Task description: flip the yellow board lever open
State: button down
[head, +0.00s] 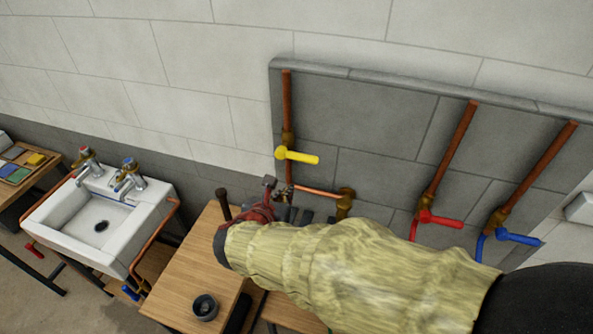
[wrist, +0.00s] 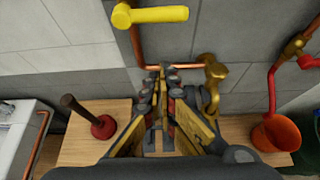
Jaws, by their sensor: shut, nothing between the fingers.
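The yellow lever (head: 298,156) sits on a vertical copper pipe on the grey wall board. It points right, roughly level, across the line of its pipe. It also shows at the top of the wrist view (wrist: 158,15). My gripper (wrist: 162,72) is shut and empty, with its fingertips below the lever and apart from it in the wrist view. In the head view my gripper (head: 282,190) is partly hidden by my arm's yellowish sleeve, just below the lever.
A red lever (head: 438,219) and a blue lever (head: 517,238) stand on pipes to the right. A brass tap (wrist: 214,75) is right of my fingertips. A plunger (wrist: 90,117) stands on the wooden bench (head: 190,275). An orange bucket (wrist: 275,132) and a white sink (head: 75,222) flank the area.

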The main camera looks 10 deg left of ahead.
aim_at(297, 156)
jog(key=shift+w+f, duration=0.1)
jog(key=shift+w, duration=0.05)
jog(key=x, duration=1)
jog(key=r, duration=0.4)
jog(key=shift+w+p, duration=0.3)
jog(key=shift+d+r, duration=0.1)
jog(key=shift+r, duration=0.05)
jog(key=shift+r+p, duration=0.15)
jog(key=shift+p, duration=0.6)
jog(key=shift+n+h+p, duration=0.3)
